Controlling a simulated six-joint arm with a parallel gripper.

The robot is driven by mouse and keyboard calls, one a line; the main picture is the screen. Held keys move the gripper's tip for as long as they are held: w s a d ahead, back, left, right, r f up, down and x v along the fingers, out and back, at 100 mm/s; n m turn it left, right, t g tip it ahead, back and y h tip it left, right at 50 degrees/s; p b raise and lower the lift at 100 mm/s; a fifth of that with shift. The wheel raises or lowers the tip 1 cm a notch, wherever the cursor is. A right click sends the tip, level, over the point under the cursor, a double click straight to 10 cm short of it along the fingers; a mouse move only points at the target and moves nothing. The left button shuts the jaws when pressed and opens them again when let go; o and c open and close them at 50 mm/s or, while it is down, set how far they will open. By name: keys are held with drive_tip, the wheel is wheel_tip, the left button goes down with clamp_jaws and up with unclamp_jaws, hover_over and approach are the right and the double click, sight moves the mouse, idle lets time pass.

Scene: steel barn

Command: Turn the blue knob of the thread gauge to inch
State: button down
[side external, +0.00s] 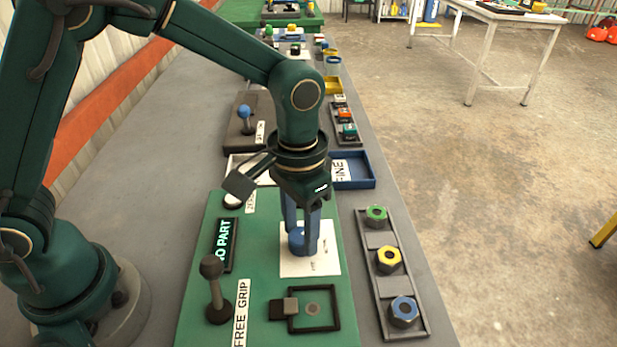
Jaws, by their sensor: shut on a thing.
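The thread gauge is a green panel (205,310) on the bench. Its blue knob (296,242) stands on a white label plate (322,262) with small print that I cannot read clearly. My gripper (304,238) points straight down over the plate and is shut on the blue knob. The fingers hide part of the knob, and I cannot tell which mark it points to. A dark display (225,243) on the panel reads "NO PART".
A grey lever (213,285) beside a "FREE GRIP" label and a square frame with a slider (290,306) sit near the knob. A rack at right holds green (376,214), yellow (388,260) and blue (404,311) nuts. A blue tray (365,183) lies behind.

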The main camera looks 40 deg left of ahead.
sight(301, 236)
drive_tip(key=shift+n, duration=1.6)
drive_tip(key=shift+c, duration=1.7)
unclamp_jaws()
drive_tip(key=shift+r, duration=2.6)
